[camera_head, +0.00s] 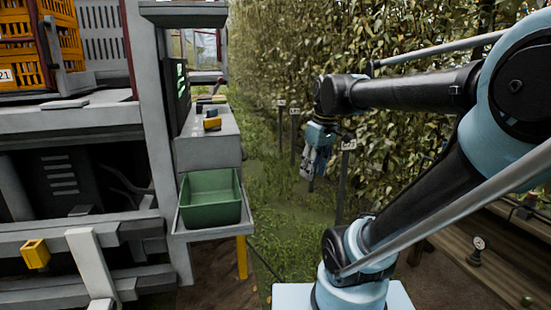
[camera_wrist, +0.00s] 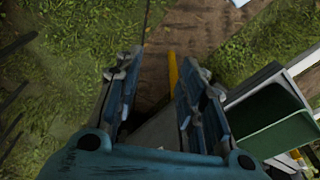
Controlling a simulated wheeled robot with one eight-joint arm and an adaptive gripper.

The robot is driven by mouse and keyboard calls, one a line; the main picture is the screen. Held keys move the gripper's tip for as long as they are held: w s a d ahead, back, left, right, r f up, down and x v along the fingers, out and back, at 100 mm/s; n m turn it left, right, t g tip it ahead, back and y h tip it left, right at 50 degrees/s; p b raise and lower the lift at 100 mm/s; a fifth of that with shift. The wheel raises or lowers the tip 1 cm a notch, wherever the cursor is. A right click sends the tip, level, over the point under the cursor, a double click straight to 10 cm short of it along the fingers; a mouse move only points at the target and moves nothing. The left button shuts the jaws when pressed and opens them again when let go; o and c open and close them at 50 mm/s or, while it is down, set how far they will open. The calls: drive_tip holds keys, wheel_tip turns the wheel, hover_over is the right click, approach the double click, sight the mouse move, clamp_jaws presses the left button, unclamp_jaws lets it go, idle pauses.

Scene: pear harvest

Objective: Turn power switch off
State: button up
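A grey control panel (camera_head: 208,151) juts from the machine at the left, with a dark screen (camera_head: 181,88) showing green marks above it. A yellow and black part (camera_head: 212,124) sits on its sloping top; I cannot tell for sure whether it is the power switch or which way it is set. My gripper (camera_head: 309,172) hangs pointing down over the grass, to the right of the panel and apart from it. In the wrist view its two fingers (camera_wrist: 160,65) are spread, with nothing between them.
A green bin (camera_head: 185,215) stands on a shelf below the panel; it also shows in the wrist view (camera_wrist: 285,136). A yellow post (camera_head: 241,258) is under the shelf. Orange crates (camera_head: 18,55) are at upper left. Leafy trees (camera_head: 400,170) stand behind my gripper.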

drive_tip(key=s+d+f+m, duration=0.3)
drive_tip(key=s+f, duration=0.1)
drive_tip(key=f, duration=0.3)
drive_tip(key=s+d+f+m+t+h, duration=0.1)
drive_tip(key=s+d+f+m, duration=0.3)
drive_tip(key=f, duration=0.4)
drive_tip(key=shift+s+f, duration=0.2)
drive_tip(key=shift+s, duration=0.5)
drive_tip(key=shift+c, duration=0.4)
